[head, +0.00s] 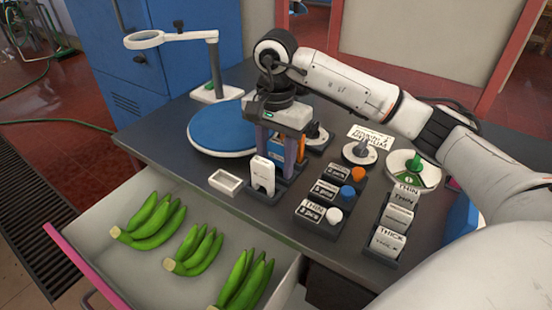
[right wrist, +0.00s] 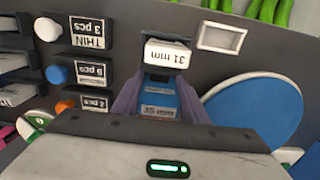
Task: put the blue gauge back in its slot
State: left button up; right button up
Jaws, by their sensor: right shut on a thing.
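My right gripper (head: 279,160) points down over the table, its two purple-grey fingers either side of the blue gauge (right wrist: 158,100). It is shut on the gauge, which carries a pale label in the right wrist view. In the head view only a sliver of the gauge shows between the fingers. A white gauge marked 31 mm (head: 263,175) stands upright in a dark holder just in front of the fingers; it also shows in the right wrist view (right wrist: 166,54). The gripper hides the holder's rear part, so I cannot tell whether the blue gauge touches it. My left gripper is out of view.
A small white tray (head: 225,182) lies left of the holder, and a round blue pad (head: 222,128) behind it. Labelled blocks with coloured knobs (head: 325,208) and a THIN/THICK rack (head: 390,240) stand to the right. An open drawer (head: 150,275) holds green bananas.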

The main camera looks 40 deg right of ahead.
jog(key=shift+f, duration=0.35)
jog(key=o, duration=1)
jog(key=shift+r, duration=0.1)
jog(key=shift+o, duration=0.2)
notch_tip(320, 180, up, 10)
jog(key=shift+r, duration=0.15)
